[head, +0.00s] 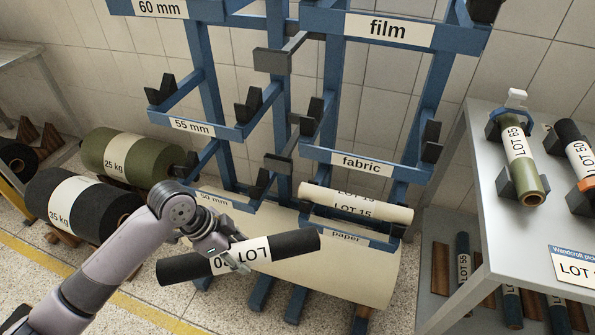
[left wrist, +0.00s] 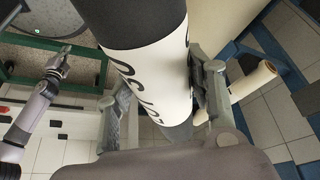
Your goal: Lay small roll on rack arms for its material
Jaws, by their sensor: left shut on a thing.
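My left gripper (head: 233,256) is shut on a small black roll (head: 292,244) with a white LOT label, upside down in the head view. The roll is held nearly level in front of the blue rack (head: 285,130). In the left wrist view the same roll (left wrist: 150,62) lies between both fingers. The rack's arms carry the labels film (head: 388,29), fabric (head: 362,163) and paper (head: 347,237), with 60 mm, 55 mm and 50 mm on the left column. The film and fabric arms look empty. A second arm's gripper (left wrist: 57,68), probably my right, shows small.
A cream LOT 15 roll (head: 350,204) lies on the paper arms. A large cream roll (head: 330,262) is low behind the held roll. A grey table (head: 505,235) with small rolls is at right.

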